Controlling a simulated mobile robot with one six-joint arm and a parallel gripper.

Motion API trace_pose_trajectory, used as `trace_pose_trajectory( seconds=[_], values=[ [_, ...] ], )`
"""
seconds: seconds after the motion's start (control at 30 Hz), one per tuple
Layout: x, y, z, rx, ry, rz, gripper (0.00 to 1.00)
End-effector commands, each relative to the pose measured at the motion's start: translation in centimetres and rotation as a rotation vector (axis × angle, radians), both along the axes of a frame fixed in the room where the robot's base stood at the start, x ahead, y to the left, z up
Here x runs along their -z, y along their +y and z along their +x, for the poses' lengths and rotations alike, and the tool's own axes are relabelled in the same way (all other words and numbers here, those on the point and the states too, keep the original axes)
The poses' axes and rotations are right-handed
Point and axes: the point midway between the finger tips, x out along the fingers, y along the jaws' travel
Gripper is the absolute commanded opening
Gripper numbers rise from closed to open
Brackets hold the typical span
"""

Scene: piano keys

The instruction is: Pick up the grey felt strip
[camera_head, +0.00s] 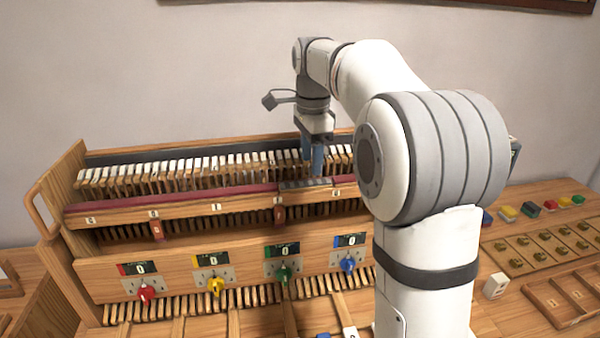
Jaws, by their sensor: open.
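My arm hides the right end of the rail.
A row of white-topped keys (170,170) stands behind the rail. The front panel carries red (146,293), yellow (215,285), green (284,273) and blue (347,264) knobs. A tray (565,300) and small coloured blocks are at the right.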

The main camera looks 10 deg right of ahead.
Motion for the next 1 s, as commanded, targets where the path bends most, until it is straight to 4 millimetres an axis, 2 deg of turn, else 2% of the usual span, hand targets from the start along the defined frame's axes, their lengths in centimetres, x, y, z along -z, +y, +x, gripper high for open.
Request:
trace_pose_trajectory(
  seconds=[0.03, 0.17, 0.47, 0.73, 1.0],
  values=[
    [-0.6, 0.0, 0.9, 0.043, 0.006, 0.001, 0.49],
    [-0.7, -0.1, 1.8, 0.116, 0.017, 0.001, 0.49],
    [2.3, 0.0, 1.9, 0.129, 0.019, 0.001, 0.49],
    [6.2, 0.2, 2.2, 0.128, 0.019, 0.001, 0.49],
    [6.9, 0.2, 2.2, 0.128, 0.016, 0.001, 0.49]
  ],
)
